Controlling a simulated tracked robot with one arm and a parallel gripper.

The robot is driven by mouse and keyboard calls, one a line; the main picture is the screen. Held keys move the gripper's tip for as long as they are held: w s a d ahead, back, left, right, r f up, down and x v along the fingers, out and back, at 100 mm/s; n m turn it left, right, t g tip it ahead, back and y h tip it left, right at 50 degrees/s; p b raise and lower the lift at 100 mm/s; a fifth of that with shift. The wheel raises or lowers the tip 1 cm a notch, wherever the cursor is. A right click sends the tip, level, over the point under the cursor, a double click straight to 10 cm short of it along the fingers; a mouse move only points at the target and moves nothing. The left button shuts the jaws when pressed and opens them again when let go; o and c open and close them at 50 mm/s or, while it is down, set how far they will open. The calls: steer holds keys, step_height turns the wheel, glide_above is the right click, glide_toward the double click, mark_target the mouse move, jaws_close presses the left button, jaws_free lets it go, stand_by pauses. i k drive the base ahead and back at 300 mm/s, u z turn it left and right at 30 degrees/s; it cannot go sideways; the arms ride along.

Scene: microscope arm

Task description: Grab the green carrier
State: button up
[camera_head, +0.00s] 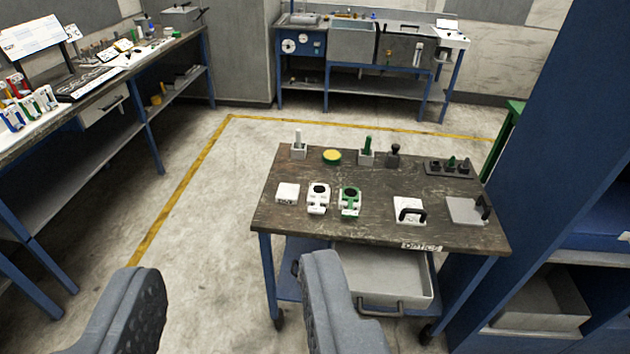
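A green and white carrier (349,200) with a dark round centre lies on the dark top of a wheeled cart (300,228). The right finger overlaps the view of the cart's lower front.
The cart also bears a white block (287,193), a yellow-topped green disc (332,157), a green-handled piece (367,151) and black-handled plates (410,212). A grey drawer (385,275) sits below its top. A blue shelf (560,170) stands close right. The floor left is clear.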

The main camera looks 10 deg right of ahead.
mark_target(350, 194)
steer(key=z, duration=0.25)
steer(key=i, duration=1.4)
steer(key=z, duration=0.8)
